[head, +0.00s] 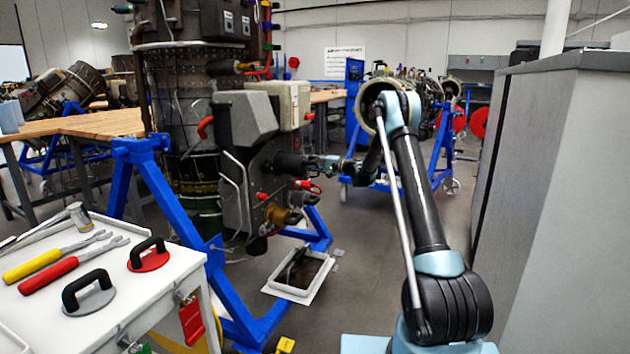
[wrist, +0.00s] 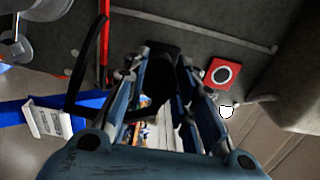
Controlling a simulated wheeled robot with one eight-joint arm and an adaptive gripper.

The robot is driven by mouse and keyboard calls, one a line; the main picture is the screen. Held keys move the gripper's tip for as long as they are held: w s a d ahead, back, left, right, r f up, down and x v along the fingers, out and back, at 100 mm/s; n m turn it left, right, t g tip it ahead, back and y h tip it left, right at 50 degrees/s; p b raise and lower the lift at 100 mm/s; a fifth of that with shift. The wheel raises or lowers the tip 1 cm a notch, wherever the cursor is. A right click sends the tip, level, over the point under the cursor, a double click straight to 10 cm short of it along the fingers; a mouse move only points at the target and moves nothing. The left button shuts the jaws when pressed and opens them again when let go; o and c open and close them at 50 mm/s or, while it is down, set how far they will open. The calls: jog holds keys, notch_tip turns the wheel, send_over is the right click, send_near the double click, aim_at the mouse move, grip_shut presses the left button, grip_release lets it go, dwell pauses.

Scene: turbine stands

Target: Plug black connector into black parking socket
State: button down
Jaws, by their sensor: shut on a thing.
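My gripper (head: 312,164) reaches from the right to the side of the engine's dark housing in the head view. In the wrist view my gripper (wrist: 162,65) is shut on a dark thing between its fingers, which I take to be the black connector (wrist: 156,84). A thick black cylinder (head: 288,163) on the housing lies directly ahead of the gripper in the head view. I cannot tell whether it is the connector or part of the socket. The black parking socket cannot be made out for certain. A dark square patch shows just beyond the fingertips in the wrist view.
Red-capped fittings (head: 306,185) and a brass fitting (head: 278,214) sit below the gripper. A black strap or cable (wrist: 98,50) and a red square plate (wrist: 222,74) flank the fingers. A blue stand (head: 215,265), tool cart (head: 150,290) and grey cabinet (head: 560,180) stand around.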

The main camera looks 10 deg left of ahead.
jog(key=c, duration=1.2)
grip_release()
jog(key=shift+o, duration=0.7)
jog(key=v, duration=0.7)
